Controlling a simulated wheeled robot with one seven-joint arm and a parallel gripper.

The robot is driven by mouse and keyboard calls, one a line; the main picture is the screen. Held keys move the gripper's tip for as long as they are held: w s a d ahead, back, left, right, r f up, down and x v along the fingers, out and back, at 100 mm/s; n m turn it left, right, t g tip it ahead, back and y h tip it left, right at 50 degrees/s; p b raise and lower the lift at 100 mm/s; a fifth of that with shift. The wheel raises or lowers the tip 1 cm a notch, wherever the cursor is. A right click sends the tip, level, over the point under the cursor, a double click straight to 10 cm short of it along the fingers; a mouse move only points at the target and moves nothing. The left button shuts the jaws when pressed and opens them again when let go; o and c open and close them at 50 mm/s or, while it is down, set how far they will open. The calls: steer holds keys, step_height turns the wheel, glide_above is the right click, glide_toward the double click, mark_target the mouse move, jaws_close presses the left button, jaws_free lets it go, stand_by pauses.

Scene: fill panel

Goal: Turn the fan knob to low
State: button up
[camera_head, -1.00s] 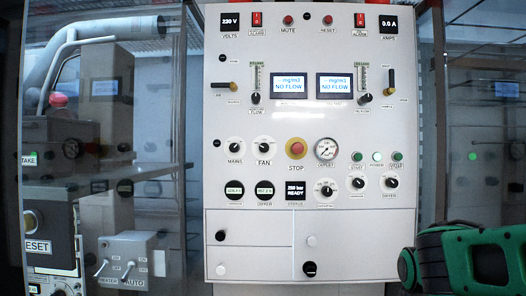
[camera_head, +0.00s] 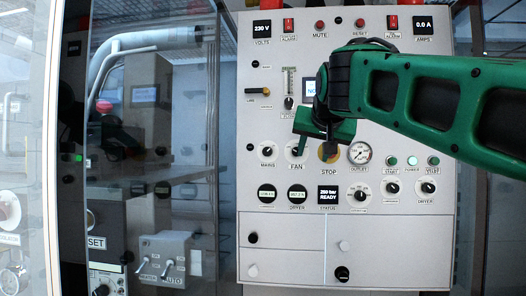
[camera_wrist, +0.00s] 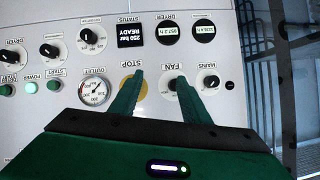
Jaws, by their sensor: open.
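The fan knob is a black knob on a white dial above the FAN label, left of centre on the white panel (camera_head: 390,235). In the head view its dial (camera_head: 291,152) is partly covered by a green finger. My gripper (camera_head: 314,147) is open in front of the panel, between the fan knob and the STOP button. In the wrist view, which is upside down, the fan dial (camera_wrist: 168,85) shows beside the right finger, which partly covers it. My gripper's fingertips (camera_wrist: 160,76) are spread with nothing held. Whether a finger touches the knob cannot be told.
The yellow-based STOP button (camera_wrist: 133,88) lies behind the left finger. The mains knob (camera_head: 267,151) is left of the fan knob, and the outlet gauge (camera_head: 360,152) is right of STOP. A small lever (camera_head: 258,91) sticks out above.

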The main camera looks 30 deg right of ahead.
steer(key=t, duration=0.1)
glide_toward(297, 150)
steer(key=s, duration=0.2)
steer(key=x, duration=1)
steer(key=shift+w+a+r, duration=0.2)
steer(key=shift+w, duration=0.25)
